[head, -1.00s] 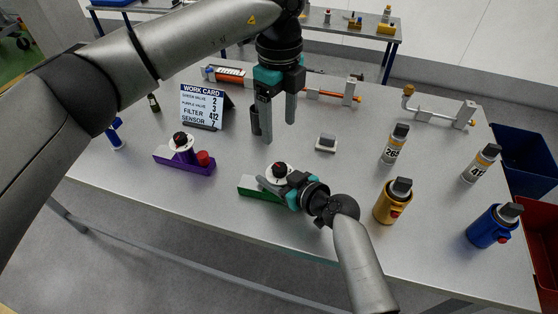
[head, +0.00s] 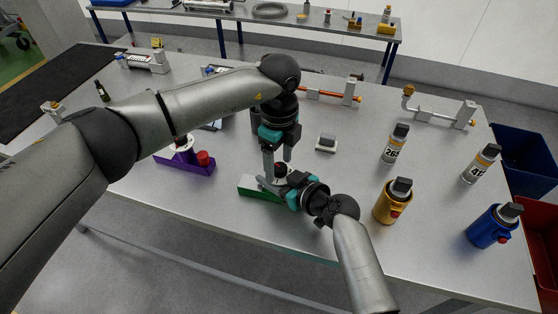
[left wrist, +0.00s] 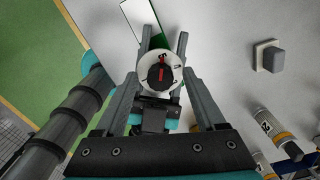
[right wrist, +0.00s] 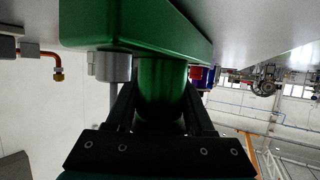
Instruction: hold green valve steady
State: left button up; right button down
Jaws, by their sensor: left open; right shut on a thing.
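The green valve stands near the table's front edge; its green base (head: 254,191) shows in the head view, mostly behind my grippers. Its white dial and black knob with a red mark (left wrist: 160,73) show in the left wrist view; the dial figures are hard to read. My right gripper (head: 274,185) is shut on the valve's green round body (right wrist: 161,88), under the dial. My left gripper (head: 278,167) is open above the valve, pointing down, with one finger on each side of the knob (left wrist: 164,45). I cannot tell whether its fingers touch the dial.
A purple valve (head: 193,163) stands to the left, partly behind my left arm. A small grey block (head: 326,143) lies behind the green valve. A yellow canister (head: 392,201), a blue canister (head: 494,226) and labelled bottles (head: 396,143) stand to the right. My left arm hides most of the work card.

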pick_arm(q)
jog(key=shift+f, duration=0.1)
jog(key=shift+c, duration=0.4)
grip_shut()
